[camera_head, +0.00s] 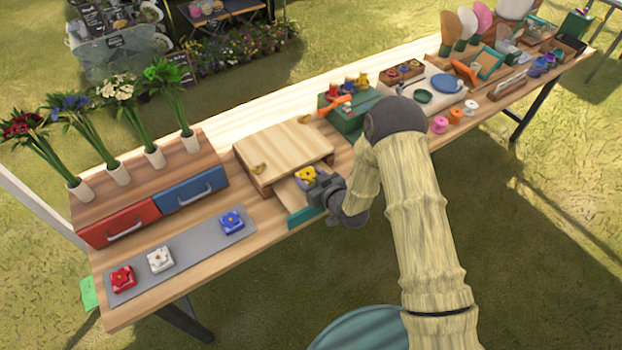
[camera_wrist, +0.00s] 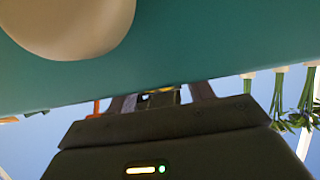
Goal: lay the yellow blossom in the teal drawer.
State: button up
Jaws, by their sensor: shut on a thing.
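The yellow blossom (camera_head: 307,174) is at the tips of my gripper (camera_head: 317,183), over the pulled-out drawer below the wooden box. The teal drawer (camera_head: 302,217) shows its teal front at the table's front edge; my gripper covers part of it. In the wrist view the teal front (camera_wrist: 225,38) with its pale round knob (camera_wrist: 66,22) fills the top and hides my fingertips. A little yellow of the blossom (camera_wrist: 178,94) shows between the fingers. My gripper is shut on the blossom. I cannot tell whether the blossom touches the drawer floor.
The wooden box top (camera_head: 285,150) carries small tan pieces. At left are a red drawer (camera_head: 118,224), a blue drawer (camera_head: 188,192) and a grey mat (camera_head: 194,253) with red, white and blue blossoms. A green box (camera_head: 345,118) stands behind my gripper. Vases of flowers stand at the back left.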

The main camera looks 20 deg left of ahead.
jog(key=shift+f, duration=0.5)
jog(key=shift+f+b, duration=0.35)
jog(key=shift+b, duration=0.05)
jog(key=shift+s+f+b, duration=0.1)
jog(key=shift+f+b, duration=0.2)
jog(key=shift+d, duration=0.1)
